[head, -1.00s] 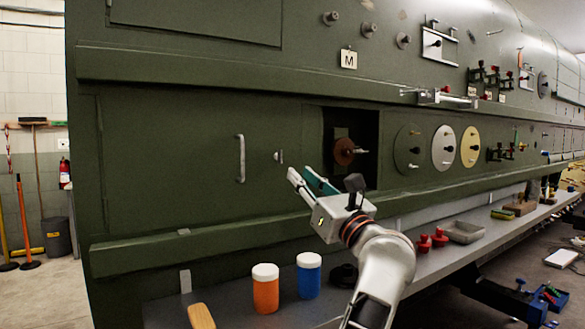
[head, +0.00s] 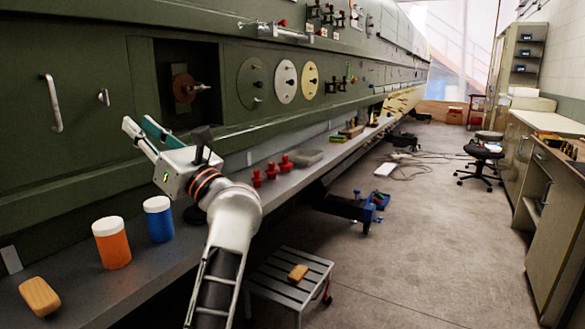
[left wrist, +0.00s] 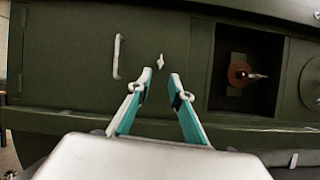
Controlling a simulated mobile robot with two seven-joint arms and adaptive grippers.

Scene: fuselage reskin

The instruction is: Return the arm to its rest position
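My left gripper (head: 139,124) is raised in front of the green fuselage panel, left of and below the square opening (head: 207,113). In the left wrist view my left gripper (left wrist: 161,78) has its two teal-lined fingers apart with nothing between them. Beyond the fingertips are a small latch (left wrist: 160,61) and a vertical handle (left wrist: 117,56) on the panel. A reddish-brown disc with a shaft (head: 184,87) sits inside the opening, clear of the fingers. My right gripper is in neither view.
A grey shelf (head: 75,300) below holds an orange jar (head: 112,248), a blue jar (head: 159,222), a wooden block (head: 39,297) and red knobs (head: 271,170). A step stool (head: 285,292) stands on the floor at right. The aisle floor (head: 420,240) is largely open.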

